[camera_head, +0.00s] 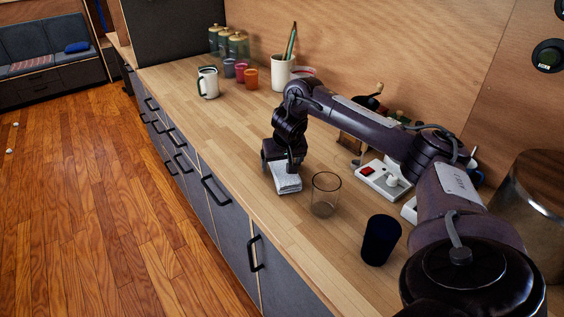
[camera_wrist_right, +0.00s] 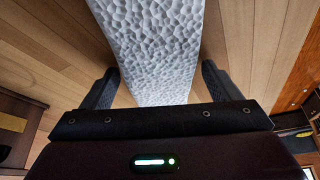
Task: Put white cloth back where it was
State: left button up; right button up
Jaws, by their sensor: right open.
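The white cloth (camera_head: 287,183) lies folded on the wooden counter, directly below my right gripper (camera_head: 281,165). In the right wrist view the cloth (camera_wrist_right: 152,45) is a long, dimpled white strip that runs between the two fingers. My right gripper (camera_wrist_right: 160,88) is open there, with one finger on each side of the cloth and a gap at each side. I cannot tell how far the fingertips are above the counter. My left gripper is in neither view.
A clear glass (camera_head: 325,195) stands just right of the cloth, and a dark blue cup (camera_head: 381,240) stands nearer. A white power strip (camera_head: 383,181) lies behind them. A white mug (camera_head: 208,83) and small coloured cups (camera_head: 250,78) stand farther back. The counter's front left (camera_head: 222,150) is clear.

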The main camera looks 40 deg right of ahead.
jog(key=v, duration=0.2)
jog(key=shift+r, duration=0.4)
jog(key=p+v, duration=0.6)
jog(key=v, duration=0.3)
jog(key=shift+s+r+p, duration=0.2)
jog(key=shift+r+p, duration=0.05)
jog(key=shift+p, duration=0.1)
jog(key=shift+a+f, duration=0.1)
